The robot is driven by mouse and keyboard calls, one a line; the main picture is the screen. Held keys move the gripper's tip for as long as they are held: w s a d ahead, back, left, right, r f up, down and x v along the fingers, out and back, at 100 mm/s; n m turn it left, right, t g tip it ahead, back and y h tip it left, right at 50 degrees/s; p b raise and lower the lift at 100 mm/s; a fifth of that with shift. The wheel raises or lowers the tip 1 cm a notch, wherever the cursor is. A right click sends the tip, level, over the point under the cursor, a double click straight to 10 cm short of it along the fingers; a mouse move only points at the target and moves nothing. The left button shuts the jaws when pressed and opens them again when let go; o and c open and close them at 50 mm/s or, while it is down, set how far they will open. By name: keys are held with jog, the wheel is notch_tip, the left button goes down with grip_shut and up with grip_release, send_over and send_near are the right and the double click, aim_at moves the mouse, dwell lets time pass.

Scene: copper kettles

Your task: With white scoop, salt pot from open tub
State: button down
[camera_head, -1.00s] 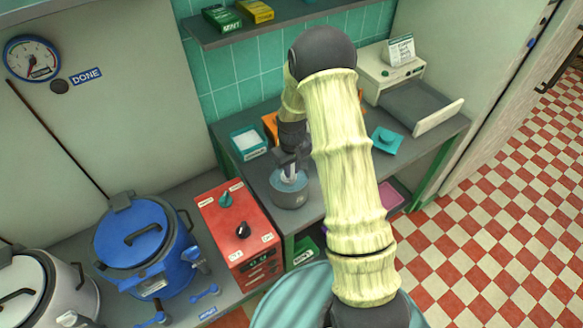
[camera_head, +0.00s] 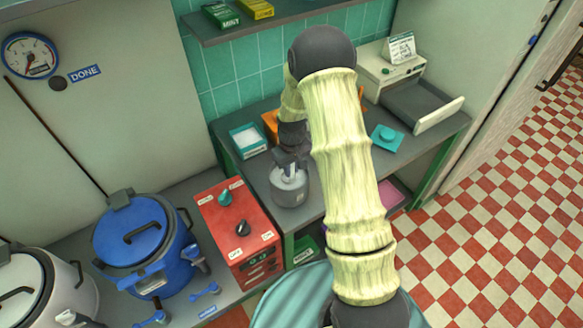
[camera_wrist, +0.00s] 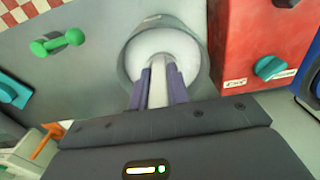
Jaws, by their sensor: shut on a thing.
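My gripper (camera_wrist: 158,87) is shut on the white scoop (camera_wrist: 157,92), whose pale handle shows between the fingers in the wrist view. The scoop's head is inside the grey pot (camera_head: 290,198) or hidden by its pale contents; I cannot tell how full it is. The pot stands upright on the grey bench, also seen in the wrist view (camera_wrist: 129,72), with my gripper just above its mouth. An open white tub with a teal label (camera_head: 248,141) and white contents stands behind and left of the pot. A flat teal lid (camera_head: 386,138) lies to the right.
A red control box (camera_head: 238,232) with two knobs stands close left of the pot, with a blue cooker (camera_head: 140,243) beyond. An orange object (camera_head: 270,122) stands behind my gripper. A green double-ended object (camera_wrist: 58,42) lies near the pot. A shelf (camera_head: 290,22) hangs above.

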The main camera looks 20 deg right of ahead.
jog(key=shift+r+p, duration=3.25)
jog(key=shift+r, duration=1.8)
jog(key=shift+f+p, duration=0.15)
jog(key=shift+p, duration=0.7)
